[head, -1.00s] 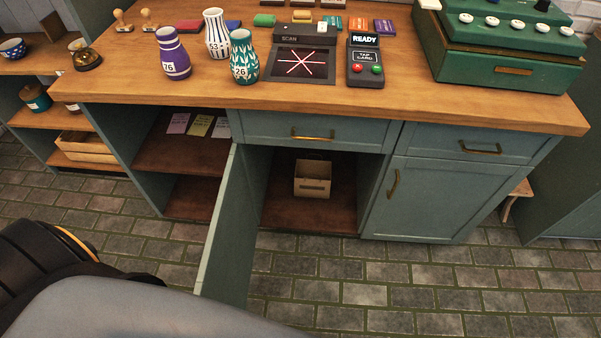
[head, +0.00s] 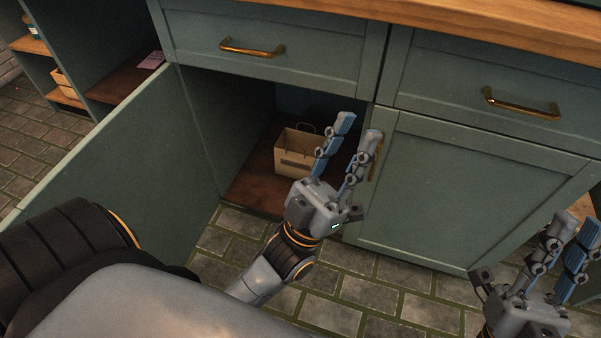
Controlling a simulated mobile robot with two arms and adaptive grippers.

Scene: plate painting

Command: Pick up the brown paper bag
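The brown paper bag (head: 291,154) stands upright with its handles up on the floor of the open cabinet. It has a darker band on its front. My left gripper (head: 357,129) is open and empty, in front of the cabinet opening and just right of the bag in the picture. Its fingers point up and slightly right, and one finger overlaps the bag's right edge. I see no grip on the bag. My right gripper (head: 575,229) is open and empty at the lower right, in front of the closed cabinet door.
The open cabinet door (head: 110,160) swings out to the left of the opening. A closed door (head: 470,195) with a brass handle bounds it on the right. Closed drawers (head: 268,40) sit above. The brick floor (head: 370,295) in front is clear.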

